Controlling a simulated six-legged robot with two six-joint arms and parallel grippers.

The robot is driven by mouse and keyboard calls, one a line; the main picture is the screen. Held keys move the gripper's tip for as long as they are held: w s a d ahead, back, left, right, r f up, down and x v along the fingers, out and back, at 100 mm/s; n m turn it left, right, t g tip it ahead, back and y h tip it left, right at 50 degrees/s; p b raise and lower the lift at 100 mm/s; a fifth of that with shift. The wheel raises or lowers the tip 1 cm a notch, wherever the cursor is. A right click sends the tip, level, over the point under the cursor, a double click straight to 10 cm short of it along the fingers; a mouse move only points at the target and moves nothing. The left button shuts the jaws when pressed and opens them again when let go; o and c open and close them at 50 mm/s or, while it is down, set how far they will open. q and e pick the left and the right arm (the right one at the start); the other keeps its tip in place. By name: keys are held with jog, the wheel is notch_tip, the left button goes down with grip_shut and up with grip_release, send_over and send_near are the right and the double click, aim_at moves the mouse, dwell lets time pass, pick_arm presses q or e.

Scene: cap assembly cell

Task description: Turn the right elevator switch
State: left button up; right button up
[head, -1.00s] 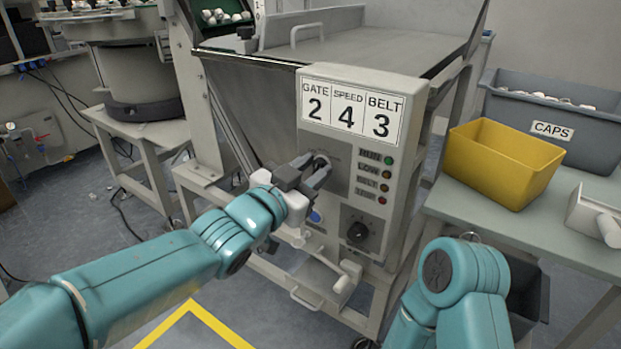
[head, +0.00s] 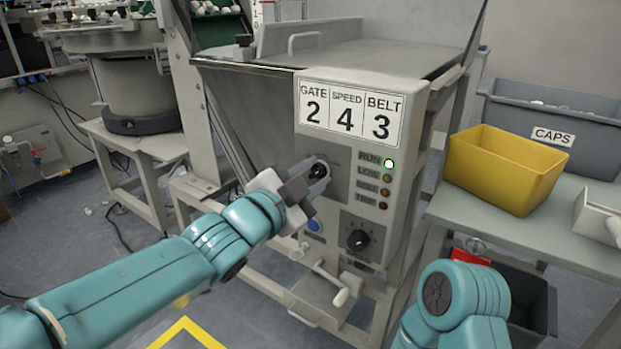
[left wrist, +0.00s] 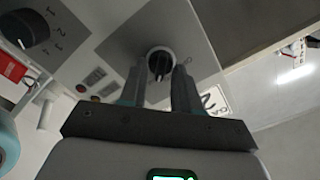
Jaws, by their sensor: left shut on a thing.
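A black rotary switch (head: 318,168) sits on the upper part of the grey control panel (head: 338,150), under the GATE/SPEED/BELT sign. My left gripper (head: 314,176) is shut on this switch, with its fingers partly covering it in the head view. In the left wrist view the switch (left wrist: 160,65) shows between the two fingers (left wrist: 159,78), its grip bar roughly upright in the picture. The green RUN lamp (head: 389,163) beside it is brightly lit. My right arm is at the lower right; its gripper is out of the picture.
A second black dial (head: 358,240) and a blue button (head: 314,226) are lower on the panel. A white-handled lever (head: 341,297) sticks out below. A yellow bin (head: 503,170) and a grey CAPS bin (head: 560,115) are at the right.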

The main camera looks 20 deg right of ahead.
dwell(0.3)
pick_arm(q)
jog(key=o, duration=1)
jog(key=p+v, duration=0.2)
jog(key=v, duration=1.4)
jog(key=shift+s+a+p, duration=0.1)
jog(key=shift+s+p, duration=0.05)
jog(key=shift+p, duration=0.15)
pick_arm(e)
jog(key=s+r, duration=0.2)
jog(key=shift+a+r+g, duration=0.15)
jog(key=shift+r+g, duration=0.15)
jog(key=shift+g, duration=0.1)
pick_arm(q)
jog(key=shift+f, duration=0.1)
